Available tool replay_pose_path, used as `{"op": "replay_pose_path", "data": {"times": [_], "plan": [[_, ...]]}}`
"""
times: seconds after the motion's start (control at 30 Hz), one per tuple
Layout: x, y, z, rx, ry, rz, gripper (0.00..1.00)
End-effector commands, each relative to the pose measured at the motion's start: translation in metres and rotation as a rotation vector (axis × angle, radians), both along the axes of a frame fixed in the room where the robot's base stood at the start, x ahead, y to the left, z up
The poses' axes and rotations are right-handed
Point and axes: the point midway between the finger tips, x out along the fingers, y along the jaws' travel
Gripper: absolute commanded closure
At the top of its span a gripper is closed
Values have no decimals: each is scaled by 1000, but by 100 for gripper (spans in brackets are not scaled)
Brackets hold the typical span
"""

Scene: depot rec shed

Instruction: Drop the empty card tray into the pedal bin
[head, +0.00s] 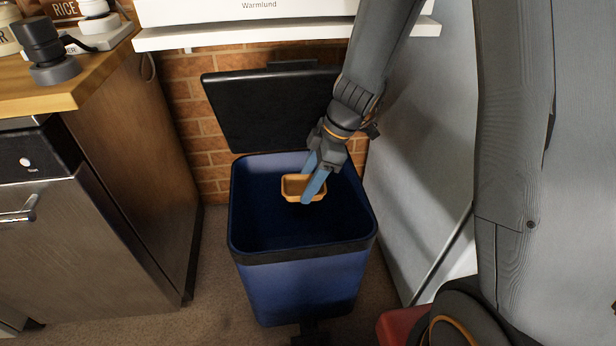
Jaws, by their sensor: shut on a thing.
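The card tray (292,188) is a small, shallow, tan-brown tray with nothing visible in it. My gripper (310,188) is shut on the tray, its blue fingers pointing down at the tray's right side. The tray appears over the open mouth of the pedal bin (300,285); how far above or below the rim it is, I cannot tell. The bin is dark blue with a black rim band. Its black lid (265,105) stands raised at the back. The bin's inside is dark and its bottom cannot be made out.
A wooden counter (65,92) with jars and a dark grey device stands at the left, above a steel-fronted appliance (65,235). A white shelf (235,36) runs behind the bin, against a brick wall. A grey panel (425,160) stands close on the right. A red object (392,326) lies at lower right.

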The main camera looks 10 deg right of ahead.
Motion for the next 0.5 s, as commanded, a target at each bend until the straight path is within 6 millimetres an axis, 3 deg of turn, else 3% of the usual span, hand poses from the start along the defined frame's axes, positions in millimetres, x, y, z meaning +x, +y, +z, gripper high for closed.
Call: {"op": "replay_pose_path", "data": {"times": [0.2, 0.5], "plan": [[0, 0, -26, 0, 0, -1, 68], [0, 0, -38, 0, 0, -2, 68]]}}
